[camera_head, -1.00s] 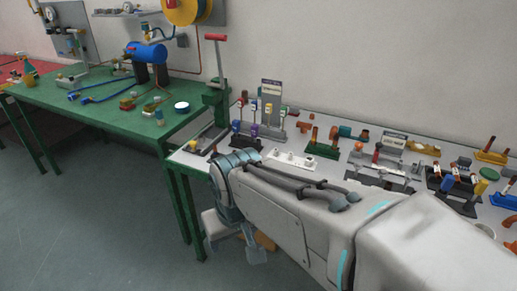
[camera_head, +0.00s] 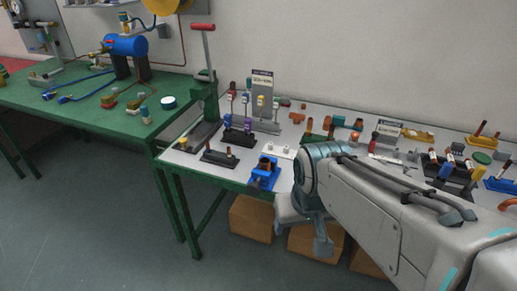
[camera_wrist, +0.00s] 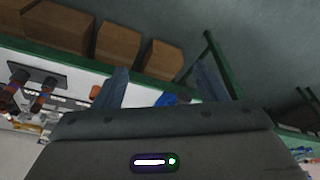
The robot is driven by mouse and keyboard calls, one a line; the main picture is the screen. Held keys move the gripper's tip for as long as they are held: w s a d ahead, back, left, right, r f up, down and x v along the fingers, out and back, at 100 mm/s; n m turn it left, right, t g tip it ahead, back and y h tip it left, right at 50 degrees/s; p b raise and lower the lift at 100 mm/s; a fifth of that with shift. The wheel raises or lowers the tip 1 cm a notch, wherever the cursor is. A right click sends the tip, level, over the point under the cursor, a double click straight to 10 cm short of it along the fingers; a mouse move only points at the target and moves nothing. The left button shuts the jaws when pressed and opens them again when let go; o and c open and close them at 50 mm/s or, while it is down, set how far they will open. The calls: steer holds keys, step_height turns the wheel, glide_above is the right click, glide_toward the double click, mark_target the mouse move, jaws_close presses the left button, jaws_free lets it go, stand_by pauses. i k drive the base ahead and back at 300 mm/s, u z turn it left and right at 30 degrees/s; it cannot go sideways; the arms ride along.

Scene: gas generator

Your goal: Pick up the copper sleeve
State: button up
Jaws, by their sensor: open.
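Several copper-coloured pieces are on the white-topped bench; I cannot tell for sure which is the copper sleeve. A small copper-brown cylinder (camera_head: 229,152) stands on a dark base at the bench's left end. Another brown round piece (camera_head: 266,162) sits on a blue holder (camera_head: 263,178) near the front edge. My gripper (camera_head: 322,246) hangs in front of the bench edge, right of the blue holder and apart from it. In the wrist view my gripper (camera_wrist: 164,80) is open and empty, with a blue part (camera_wrist: 165,99) showing beyond, between its fingers.
A green bench (camera_head: 95,118) with a blue tank (camera_head: 126,45) stands at the left. A green press with a red handle (camera_head: 202,27) rises at the corner. Cardboard boxes (camera_head: 251,218) sit below the white-topped bench. Racks and fittings crowd the bench's right half.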

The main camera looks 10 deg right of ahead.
mark_target(265, 166)
steer(key=u, duration=1.4)
steer(key=i, duration=1.6)
steer(key=z, duration=3.05)
